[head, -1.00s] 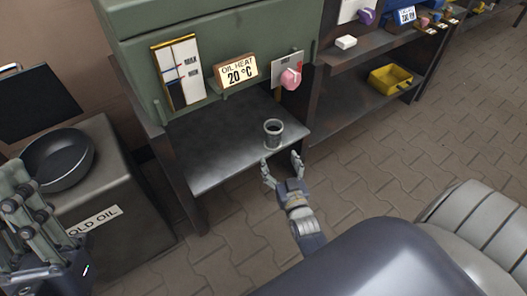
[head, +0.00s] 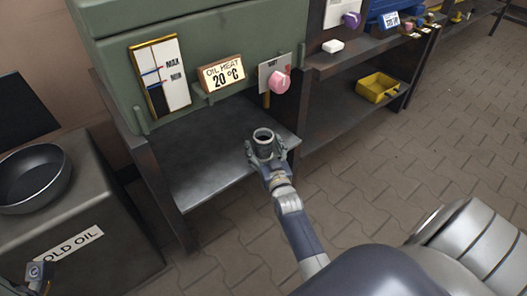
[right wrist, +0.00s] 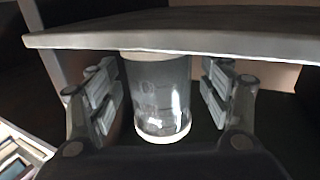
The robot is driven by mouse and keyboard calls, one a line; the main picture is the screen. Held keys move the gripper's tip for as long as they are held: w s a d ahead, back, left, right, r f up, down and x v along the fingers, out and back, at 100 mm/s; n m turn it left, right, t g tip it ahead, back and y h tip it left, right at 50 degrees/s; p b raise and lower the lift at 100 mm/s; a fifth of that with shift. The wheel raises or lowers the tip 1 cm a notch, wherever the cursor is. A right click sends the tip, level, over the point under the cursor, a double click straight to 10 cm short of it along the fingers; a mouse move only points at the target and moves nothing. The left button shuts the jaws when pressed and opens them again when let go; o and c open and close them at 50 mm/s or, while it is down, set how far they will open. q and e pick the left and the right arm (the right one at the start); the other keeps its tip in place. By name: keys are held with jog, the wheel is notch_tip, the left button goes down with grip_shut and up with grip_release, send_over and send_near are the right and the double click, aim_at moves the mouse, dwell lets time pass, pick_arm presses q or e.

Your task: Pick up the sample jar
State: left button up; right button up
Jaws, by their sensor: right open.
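The sample jar (head: 263,137) is a small clear jar with a grey rim, standing on the dark metal shelf (head: 205,172) near its front right corner. In the right wrist view the jar (right wrist: 160,98) is between the two fingers, with a gap on each side. My right gripper (head: 265,149) is open around the jar, one finger to its left and one to its right. The gripper partly hides the jar's lower part in the head view. Only a small part of my left gripper (head: 38,274) shows at the bottom left edge.
Above the shelf is a green cabinet with a MAX/MIN gauge (head: 160,75), an oil heat sign (head: 222,75) and a pink knob (head: 280,83). A black pan (head: 33,178) rests on the old oil box (head: 108,216). A yellow bin (head: 377,89) sits right.

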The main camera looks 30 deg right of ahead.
jog(key=shift+w+d, duration=0.1)
jog(key=shift+w, duration=0.15)
jog(key=c, duration=1.3)
jog(key=shift+o, duration=0.2)
jog(key=shift+r, duration=0.15)
